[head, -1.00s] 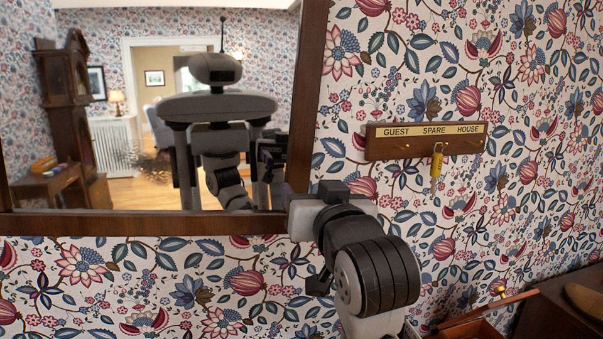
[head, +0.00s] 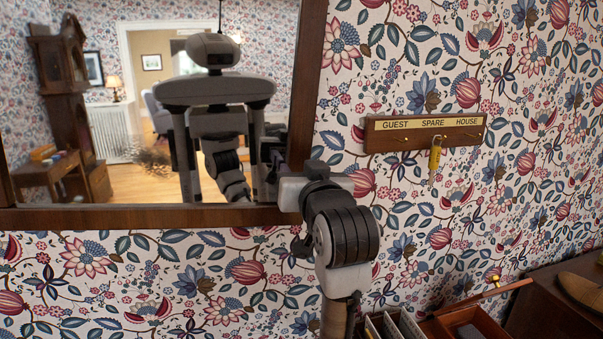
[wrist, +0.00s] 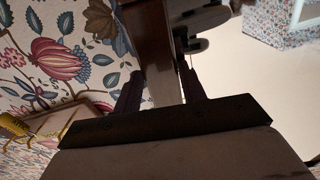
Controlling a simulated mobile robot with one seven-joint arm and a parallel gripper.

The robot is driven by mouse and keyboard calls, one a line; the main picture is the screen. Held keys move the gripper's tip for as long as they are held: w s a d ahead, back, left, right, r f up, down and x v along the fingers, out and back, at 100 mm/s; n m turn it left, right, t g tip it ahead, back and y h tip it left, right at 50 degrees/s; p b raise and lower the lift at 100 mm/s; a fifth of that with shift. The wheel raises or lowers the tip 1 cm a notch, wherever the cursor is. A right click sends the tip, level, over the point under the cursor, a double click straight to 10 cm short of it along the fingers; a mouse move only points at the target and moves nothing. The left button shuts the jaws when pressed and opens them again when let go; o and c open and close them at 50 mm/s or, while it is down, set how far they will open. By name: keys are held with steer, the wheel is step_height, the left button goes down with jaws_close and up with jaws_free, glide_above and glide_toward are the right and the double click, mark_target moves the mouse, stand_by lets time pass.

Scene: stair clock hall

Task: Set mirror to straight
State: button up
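The mirror (head: 128,218) has a dark wooden frame and hangs on the papered wall at the left of the head view. Its bottom rail runs close to level; its top is out of view. My gripper (head: 289,184) is at the lower part of the right side rail, just above the corner. In the wrist view the mirror's frame (wrist: 160,70) runs between the two dark fingers of my gripper (wrist: 162,85). The fingers are only part-way apart, and the wood fills the gap, so they look shut on it. The fingertips are hidden in the head view.
A key rack (head: 425,135) with GUEST, SPARE and HOUSE labels hangs to the right, with a yellow-tagged key (head: 435,157). Below stand an open box (head: 468,325) and a brown shoe (head: 582,296) on dark furniture. The wall between mirror and rack is clear.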

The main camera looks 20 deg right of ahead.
jaws_close()
steer(key=shift+n, duration=0.6)
steer(key=d, duration=0.2)
steer(key=d+r, duration=0.2)
steer(key=d, duration=0.1)
steer(key=shift+d+r, duration=0.25)
steer(key=shift+d, duration=0.05)
steer(key=o, duration=0.7)
jaws_free()
steer(key=s+b, duration=0.4)
steer(key=s, duration=1)
steer(key=shift+b, duration=0.35)
steer(key=shift+w, duration=0.1)
